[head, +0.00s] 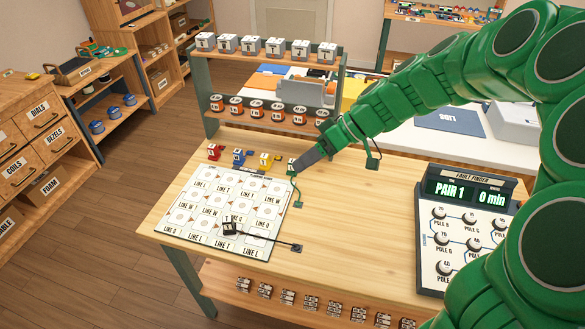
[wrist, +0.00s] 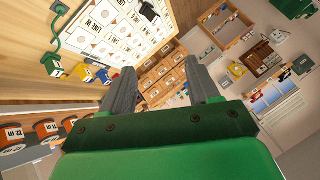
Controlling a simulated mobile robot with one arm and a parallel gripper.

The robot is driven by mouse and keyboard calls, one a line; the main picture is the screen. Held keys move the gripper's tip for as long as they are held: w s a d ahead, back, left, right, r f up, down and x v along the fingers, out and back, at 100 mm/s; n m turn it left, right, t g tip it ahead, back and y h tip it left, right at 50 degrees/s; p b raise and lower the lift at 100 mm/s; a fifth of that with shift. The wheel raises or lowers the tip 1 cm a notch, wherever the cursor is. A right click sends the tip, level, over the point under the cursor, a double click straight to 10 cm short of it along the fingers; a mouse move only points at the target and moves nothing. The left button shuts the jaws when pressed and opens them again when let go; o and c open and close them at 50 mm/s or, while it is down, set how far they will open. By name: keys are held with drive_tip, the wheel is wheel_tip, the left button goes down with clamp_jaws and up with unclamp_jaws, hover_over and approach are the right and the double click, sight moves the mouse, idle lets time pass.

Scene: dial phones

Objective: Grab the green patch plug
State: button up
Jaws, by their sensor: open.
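The green patch plug (head: 291,163) stands at the right end of a row of plugs behind the white card, partly hidden by my gripper. Its green cord runs to a green anchor (head: 298,205) on the table. In the wrist view the green plug (wrist: 51,65) is at the upper left, outside my fingers. My gripper (head: 307,162) is beside and very close to the plug in the head view; I cannot tell if they touch. In the wrist view my gripper (wrist: 159,68) has its two fingers apart with nothing held between them.
Yellow (head: 267,160), blue (head: 239,157) and red (head: 214,152) plugs stand left of the green one. A black plug (head: 229,228) with a cord is on the card (head: 180,220). A rack (head: 212,122) stands behind; the fault finder (head: 462,235) is right. The middle table (head: 360,220) is clear.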

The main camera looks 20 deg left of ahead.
drive_tip(key=w+a+f+n+t+y, duration=0.1)
drive_tip(key=w+a+f, duration=0.25)
drive_tip(key=w, duration=0.25)
drive_tip(key=w+a+f+n+y, duration=0.2)
drive_tip(key=w+f, duration=0.2)
drive_tip(key=w, duration=0.2)
drive_tip(key=n+t, duration=0.1)
drive_tip(key=t, duration=0.1)
approach(292, 161)
drive_tip(key=x, duration=0.4)
drive_tip(key=shift+a+f, duration=0.15)
drive_tip(key=shift+f, duration=0.05)
drive_tip(key=shift+x, duration=1.3)
drive_tip(key=x, duration=0.3)
drive_tip(key=shift+a+f, duration=0.15)
drive_tip(key=shift+f, duration=0.3)
drive_tip(key=shift+a+f, duration=0.25)
drive_tip(key=shift+a, duration=0.3)
drive_tip(key=c, duration=1.1)
drive_tip(key=shift+o, duration=0.2)
